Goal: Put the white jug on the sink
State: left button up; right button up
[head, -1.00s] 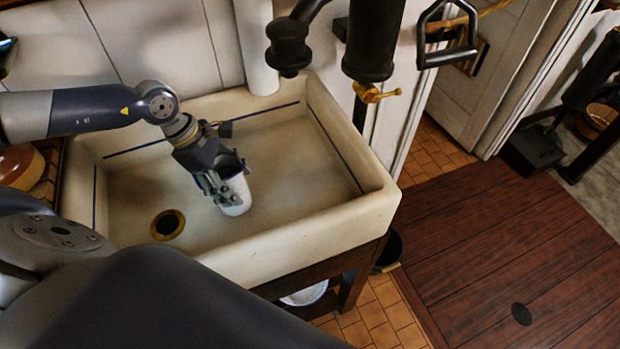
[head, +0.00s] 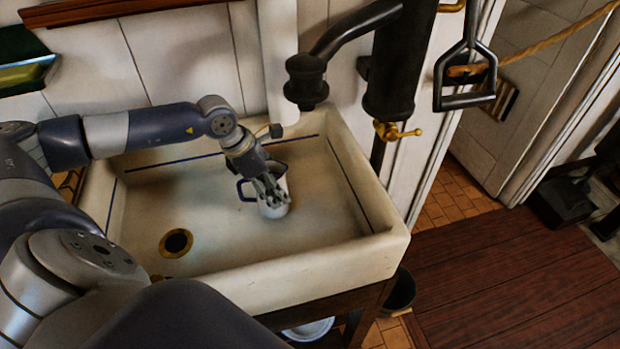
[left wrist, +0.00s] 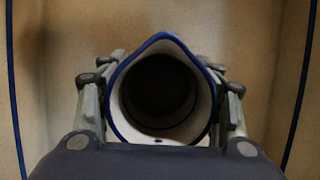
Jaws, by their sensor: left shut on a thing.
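The white jug (head: 279,208) has a dark blue rim and a dark blue handle. It is upright inside the sink (head: 330,258), a cream basin with blue lines and a brass-ringed drain. My left gripper (head: 268,190) is shut on the jug, with fingers on both sides of it. In the left wrist view I look into the open mouth of the jug (left wrist: 158,95), between the fingers of my left gripper (left wrist: 160,110). I cannot tell whether the jug's base touches the sink floor. My right gripper is not in view.
A black pump spout (head: 306,82) hangs over the back of the sink, close to the left arm. A brass tap (head: 397,131) is at its right. A dark bucket (head: 400,292) stands below the sink's right side. The sink floor around the drain (head: 176,243) is clear.

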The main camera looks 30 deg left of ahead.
pick_arm(q)
jog(key=w+d, duration=0.1)
jog(key=w, duration=0.1)
jog(key=w+d+p, duration=0.1)
jog(key=w+d, duration=0.1)
jog(key=shift+d, duration=0.15)
jog(key=w+d+p, duration=0.1)
jog(key=w+d, duration=0.1)
jog(key=w, duration=0.1)
jog(key=shift+d+p, duration=0.3)
jog(key=shift+p, duration=0.05)
jog(key=shift+s+f, duration=0.1)
jog(key=shift+f, duration=0.55)
jog(key=shift+a, duration=0.15)
jog(key=shift+f, duration=0.15)
jog(key=o, duration=1.4)
jog(key=shift+s, duration=0.1)
